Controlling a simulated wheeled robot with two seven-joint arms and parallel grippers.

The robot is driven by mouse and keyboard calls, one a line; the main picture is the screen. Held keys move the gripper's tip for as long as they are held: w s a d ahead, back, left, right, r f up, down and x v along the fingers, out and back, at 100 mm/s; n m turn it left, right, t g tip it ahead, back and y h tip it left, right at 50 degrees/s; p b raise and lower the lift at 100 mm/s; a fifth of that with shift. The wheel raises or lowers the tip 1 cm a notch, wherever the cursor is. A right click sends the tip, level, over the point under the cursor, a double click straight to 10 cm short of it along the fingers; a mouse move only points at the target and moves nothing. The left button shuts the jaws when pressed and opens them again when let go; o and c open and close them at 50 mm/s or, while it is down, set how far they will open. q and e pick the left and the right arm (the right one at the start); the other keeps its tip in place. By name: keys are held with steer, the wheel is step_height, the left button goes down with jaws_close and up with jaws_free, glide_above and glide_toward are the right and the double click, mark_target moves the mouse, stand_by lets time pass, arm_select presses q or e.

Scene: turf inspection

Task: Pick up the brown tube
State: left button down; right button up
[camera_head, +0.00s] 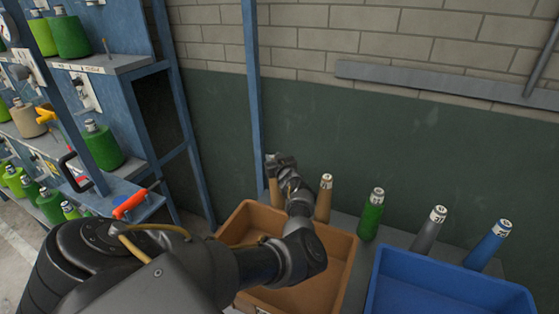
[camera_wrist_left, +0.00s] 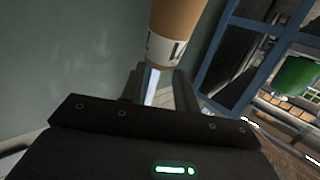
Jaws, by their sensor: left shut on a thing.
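My left gripper (camera_head: 276,162) is behind the orange-brown bin, with its arm reaching over that bin. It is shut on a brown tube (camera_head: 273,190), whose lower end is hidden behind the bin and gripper. In the left wrist view the brown tube (camera_wrist_left: 177,32) is at the gripper's fingers (camera_wrist_left: 160,88), with its white label band next to them. A second, tan-brown tube (camera_head: 323,200) with a pale cap stands just right of the gripper. My right gripper is not in view.
The orange-brown bin (camera_head: 343,272) and a blue bin (camera_head: 450,290) stand in front of the tubes. Green (camera_head: 371,215), grey (camera_head: 428,232) and blue (camera_head: 487,246) tubes stand in a row to the right. A blue rack (camera_head: 135,66) with green spools is at left; a wall is behind.

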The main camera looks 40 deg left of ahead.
arm_select(q)
steer(key=shift+s+a, duration=0.25)
steer(key=shift+a, duration=0.2)
steer(key=shift+w+d+r, duration=0.2)
steer(key=shift+d+r, duration=0.8)
steer(key=shift+r, duration=0.2)
steer(key=c, duration=2)
jaws_free()
steer(key=shift+a, duration=0.25)
steer(key=o, duration=0.5)
steer(key=shift+w+d, duration=0.1)
steer(key=shift+d, duration=0.05)
steer(key=shift+o, duration=1.3)
steer(key=shift+d+r, duration=0.1)
steer(key=shift+d, duration=0.05)
steer(key=o, duration=0.7)
steer(key=shift+a, duration=0.2)
steer(key=shift+o, duration=0.5)
steer(key=shift+d, duration=0.1)
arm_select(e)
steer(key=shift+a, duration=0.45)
